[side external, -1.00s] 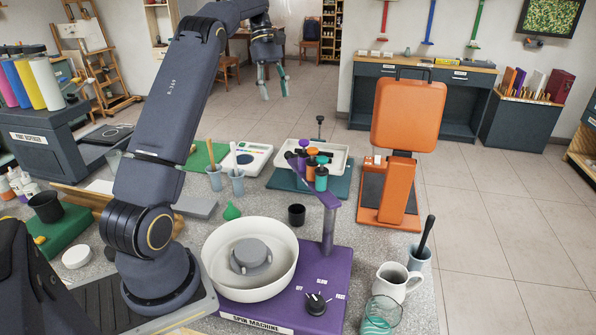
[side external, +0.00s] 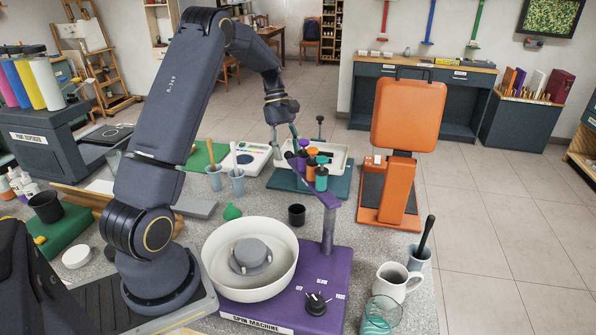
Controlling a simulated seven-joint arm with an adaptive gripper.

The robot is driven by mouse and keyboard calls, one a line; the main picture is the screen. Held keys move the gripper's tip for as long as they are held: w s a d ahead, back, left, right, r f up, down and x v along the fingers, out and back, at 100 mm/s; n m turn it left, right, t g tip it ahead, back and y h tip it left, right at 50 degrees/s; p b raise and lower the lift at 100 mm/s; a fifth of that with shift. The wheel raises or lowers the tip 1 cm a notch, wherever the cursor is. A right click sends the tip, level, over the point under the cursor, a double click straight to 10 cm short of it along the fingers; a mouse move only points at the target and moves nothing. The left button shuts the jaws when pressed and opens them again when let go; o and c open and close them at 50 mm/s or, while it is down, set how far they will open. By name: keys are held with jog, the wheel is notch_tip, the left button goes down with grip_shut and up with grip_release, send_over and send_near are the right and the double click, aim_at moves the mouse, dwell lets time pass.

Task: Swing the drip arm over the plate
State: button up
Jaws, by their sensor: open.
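The purple drip arm (side external: 318,191) is fixed on a post (side external: 328,232) at the right rear of the purple spin machine (side external: 318,268). It points back and left, away from the bowl, and carries several small bottles with purple, orange and green parts (side external: 321,176). The grey round plate (side external: 251,257) sits inside the white bowl (side external: 212,262) of the machine. My gripper (side external: 287,150) is open and empty, pointing down, close to the bottles at the drip arm's far end. Whether a finger touches them I cannot tell.
An orange press (side external: 407,115) stands right of the drip arm. A black cup (side external: 297,215) and green cone (side external: 232,212) stand behind the bowl.

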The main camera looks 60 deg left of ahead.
grip_shut()
dwell(0.4)
